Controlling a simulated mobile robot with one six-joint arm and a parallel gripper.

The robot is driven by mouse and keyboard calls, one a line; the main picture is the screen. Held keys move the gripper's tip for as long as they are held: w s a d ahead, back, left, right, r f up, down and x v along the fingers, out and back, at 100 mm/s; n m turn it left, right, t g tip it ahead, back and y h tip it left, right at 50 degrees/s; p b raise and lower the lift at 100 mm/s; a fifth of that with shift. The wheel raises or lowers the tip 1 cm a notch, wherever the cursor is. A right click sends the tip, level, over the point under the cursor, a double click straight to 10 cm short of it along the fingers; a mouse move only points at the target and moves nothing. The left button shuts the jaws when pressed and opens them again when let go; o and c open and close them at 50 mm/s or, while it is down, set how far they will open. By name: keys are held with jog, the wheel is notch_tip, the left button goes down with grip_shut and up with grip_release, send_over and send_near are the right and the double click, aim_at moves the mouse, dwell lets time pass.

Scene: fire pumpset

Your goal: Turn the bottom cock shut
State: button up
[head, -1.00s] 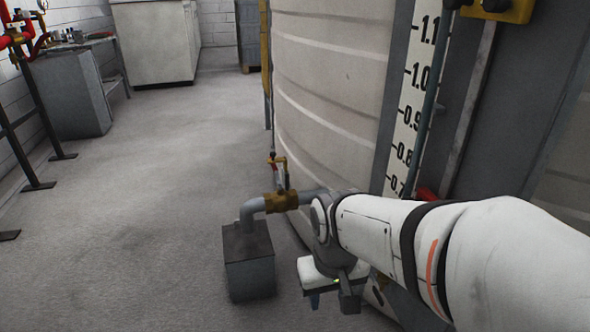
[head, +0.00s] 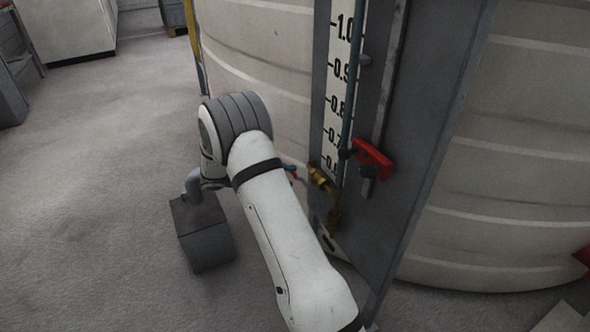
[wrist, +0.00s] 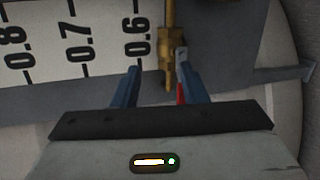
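The bottom cock is a brass fitting (head: 322,180) at the foot of the sight tube, below the 0.6 mark. In the wrist view the brass cock (wrist: 168,48) points down between my fingers. Its lever, with a grey metal end and red grip (wrist: 181,92), lies beside the right finger's inner side; I cannot tell whether they touch. My gripper (wrist: 157,72) is open, with its two blue fingers on either side of the cock's lower end and lever. In the head view my arm hides most of the gripper; a small blue tip shows left of the cock.
The level scale (head: 346,60) and thin sight tube run up the grey panel (head: 425,110) on the beige tank (head: 260,45). A red block (head: 372,157) sits on the rail just right of the cock. A grey block (head: 205,240) stands left; open floor lies beyond.

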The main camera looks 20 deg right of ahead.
aim_at(297, 176)
jog(key=w+f+t+h, duration=0.3)
jog(key=w+f, duration=0.2)
jog(key=w, duration=0.1)
jog(key=d+b, duration=0.1)
jog(key=d, duration=0.6)
jog(key=shift+n, duration=0.3)
jog(key=shift+w, duration=0.1)
jog(key=shift+c, duration=0.3)
grip_shut()
